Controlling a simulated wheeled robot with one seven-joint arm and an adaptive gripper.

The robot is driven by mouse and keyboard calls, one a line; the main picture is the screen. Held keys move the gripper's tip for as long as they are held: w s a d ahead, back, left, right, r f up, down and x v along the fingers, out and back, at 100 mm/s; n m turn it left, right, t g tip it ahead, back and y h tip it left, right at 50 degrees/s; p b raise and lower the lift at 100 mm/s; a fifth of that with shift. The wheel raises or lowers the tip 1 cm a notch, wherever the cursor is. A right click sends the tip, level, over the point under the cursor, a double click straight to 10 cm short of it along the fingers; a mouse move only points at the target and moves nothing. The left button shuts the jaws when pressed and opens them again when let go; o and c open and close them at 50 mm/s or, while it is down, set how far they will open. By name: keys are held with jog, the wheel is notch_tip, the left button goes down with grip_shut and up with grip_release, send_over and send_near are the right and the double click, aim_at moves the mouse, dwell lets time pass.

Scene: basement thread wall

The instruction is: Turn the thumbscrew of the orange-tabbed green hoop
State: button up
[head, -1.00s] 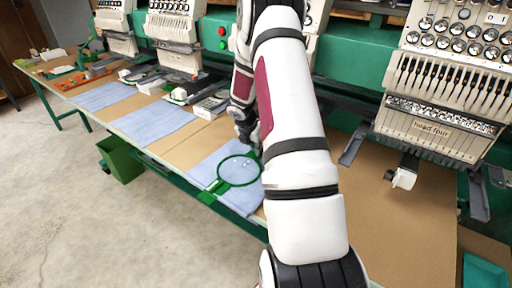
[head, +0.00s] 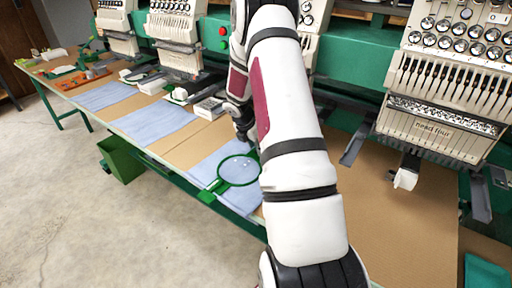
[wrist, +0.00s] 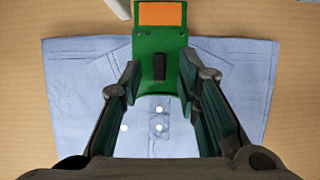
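The green hoop (head: 222,179) lies on a blue shirt (head: 212,165) on the table, beside my forearm in the head view. In the wrist view its green bracket (wrist: 146,45) carries an orange tab (wrist: 160,13) at the top. A dark upright thumbscrew (wrist: 158,68) sits at the middle of the bracket. My gripper (wrist: 160,72) is open, with one finger left and one right of the thumbscrew and gaps to both sides. The fingers hide much of the hoop ring. In the head view my gripper (head: 243,132) is at the hoop's far edge, its fingertips unclear.
More blue shirts (head: 152,119) lie along the table to the left. Embroidery heads (head: 445,75) stand behind, the right one reaching low over the bare board (head: 390,225). A green bin (head: 122,160) stands under the table edge. The floor in front is clear.

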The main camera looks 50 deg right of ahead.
jog(key=v, duration=1.1)
jog(key=shift+a+r, duration=0.1)
jog(key=s+a+r+m+t, duration=0.1)
jog(key=s+a+r+m, duration=0.25)
jog(key=a+r, duration=0.5)
jog(key=s+a+r+m+t, duration=0.1)
jog(key=s+a+r+m, duration=0.1)
jog(key=a+r+m, duration=0.5)
jog(key=s+a+r+m+t+y, duration=0.1)
jog(key=s+a+m, duration=0.3)
jog(key=s+a, duration=0.4)
jog(key=s+a+r+m+t+y, duration=0.1)
jog(key=s+a+r+m+y, duration=0.2)
jog(key=s+a, duration=0.4)
jog(key=a+r+m, duration=0.1)
jog(key=a, duration=0.5)
jog(key=shift+s+t, duration=0.4)
jog(key=shift+d, duration=0.1)
